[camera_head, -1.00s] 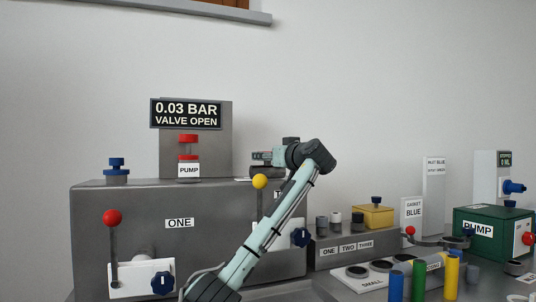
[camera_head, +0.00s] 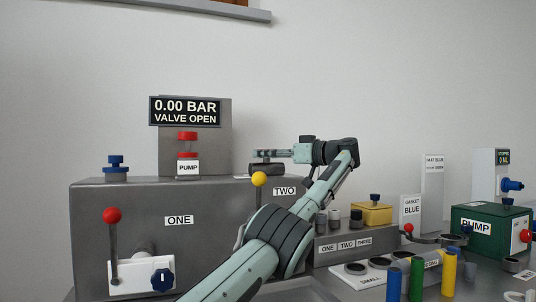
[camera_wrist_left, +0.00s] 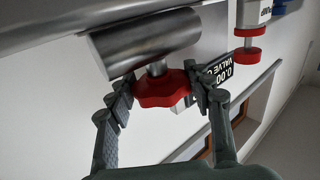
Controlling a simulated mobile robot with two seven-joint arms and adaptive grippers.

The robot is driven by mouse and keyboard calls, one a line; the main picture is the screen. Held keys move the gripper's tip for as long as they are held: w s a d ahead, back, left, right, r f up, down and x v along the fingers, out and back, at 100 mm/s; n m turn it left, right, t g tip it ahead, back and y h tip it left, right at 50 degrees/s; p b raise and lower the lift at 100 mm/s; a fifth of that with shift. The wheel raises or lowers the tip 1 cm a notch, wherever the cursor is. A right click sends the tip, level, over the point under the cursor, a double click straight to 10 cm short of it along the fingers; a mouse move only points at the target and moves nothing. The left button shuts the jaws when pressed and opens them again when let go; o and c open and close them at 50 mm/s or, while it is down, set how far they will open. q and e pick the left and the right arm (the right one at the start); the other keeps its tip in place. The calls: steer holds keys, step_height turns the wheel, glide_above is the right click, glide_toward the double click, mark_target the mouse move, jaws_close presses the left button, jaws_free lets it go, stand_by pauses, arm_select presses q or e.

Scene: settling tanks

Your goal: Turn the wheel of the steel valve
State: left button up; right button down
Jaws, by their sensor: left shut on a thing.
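The steel valve shows in the left wrist view as a bright cylinder (camera_wrist_left: 140,42) with a short stem and a red lobed wheel (camera_wrist_left: 162,88). My left gripper (camera_wrist_left: 160,92) has a finger on either side of the wheel and is shut on it. In the head view my left gripper (camera_head: 262,154) lies level, pointing left, just above the dark valve body (camera_head: 266,169) on top of the grey housing. The wheel cannot be made out there. The display (camera_head: 185,111) reads 0.00 BAR, VALVE OPEN. My right gripper is not in view.
A red-topped pump (camera_head: 188,155) stands left of the valve, and a blue knob (camera_head: 116,168) further left. A yellow-ball lever (camera_head: 259,180) rises close in front of my gripper. A yellow box (camera_head: 372,215) and a green pump box (camera_head: 490,224) stand to the right.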

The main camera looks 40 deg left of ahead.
arm_select(q)
steer(key=shift+g, duration=0.4)
steer(key=o, duration=1.2)
steer(key=shift+c, duration=0.2)
steer(key=shift+w+a+f+t, duration=0.1)
steer(key=shift+w+f+t, duration=0.1)
steer(key=shift+t, duration=0.5)
steer(key=shift+m+t, duration=0.3)
